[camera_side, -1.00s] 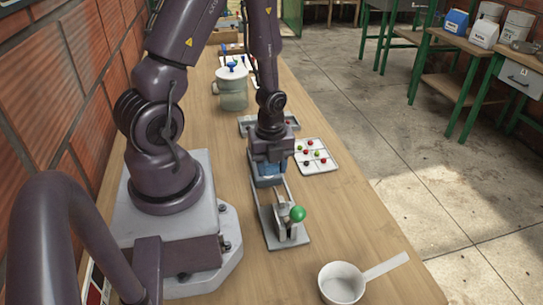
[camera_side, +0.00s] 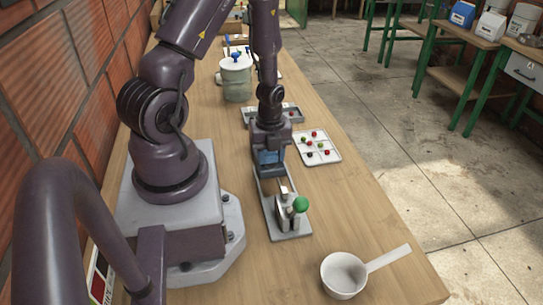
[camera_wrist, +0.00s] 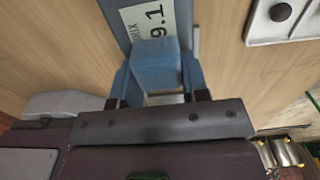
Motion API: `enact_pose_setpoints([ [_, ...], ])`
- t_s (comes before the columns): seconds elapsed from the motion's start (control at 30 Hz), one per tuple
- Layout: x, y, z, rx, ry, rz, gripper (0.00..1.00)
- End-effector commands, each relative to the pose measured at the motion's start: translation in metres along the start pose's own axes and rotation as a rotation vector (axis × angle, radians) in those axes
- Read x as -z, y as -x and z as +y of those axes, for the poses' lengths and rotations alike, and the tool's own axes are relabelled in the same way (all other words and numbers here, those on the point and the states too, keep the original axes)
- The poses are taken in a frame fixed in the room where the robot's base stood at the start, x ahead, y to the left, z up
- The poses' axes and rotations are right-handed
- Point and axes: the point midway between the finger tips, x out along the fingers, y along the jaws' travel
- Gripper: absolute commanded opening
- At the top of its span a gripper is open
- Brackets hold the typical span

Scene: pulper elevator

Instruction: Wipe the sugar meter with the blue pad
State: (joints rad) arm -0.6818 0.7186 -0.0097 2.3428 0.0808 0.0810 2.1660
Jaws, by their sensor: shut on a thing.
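My gripper (camera_wrist: 158,92) is shut on the blue pad (camera_wrist: 155,65), a soft-looking block between its two blue fingers. In the wrist view the pad lies over the lower part of the sugar meter (camera_wrist: 124,25), a dark blue-grey body. I cannot tell whether the pad touches the meter. In the side view my gripper (camera_side: 268,160) points down at the far end of a grey stand, and hides most of the meter there.
The stand's near end carries a green-knobbed lever (camera_side: 301,204). A white tray of berries (camera_side: 334,157) is to the right, a grey tray (camera_side: 291,108) behind, a lidded jar (camera_side: 237,80) farther back. A white long-handled scoop (camera_side: 344,275) lies in front. Bench between stand and scoop is clear.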

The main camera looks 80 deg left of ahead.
Motion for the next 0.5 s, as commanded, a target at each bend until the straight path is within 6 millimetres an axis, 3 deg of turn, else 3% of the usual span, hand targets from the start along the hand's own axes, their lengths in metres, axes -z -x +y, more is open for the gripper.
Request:
enact_pose_setpoints([
  [0.5, 0.049, -0.001, 0.0, -0.001, -0.004, 0.001, 0.19],
])
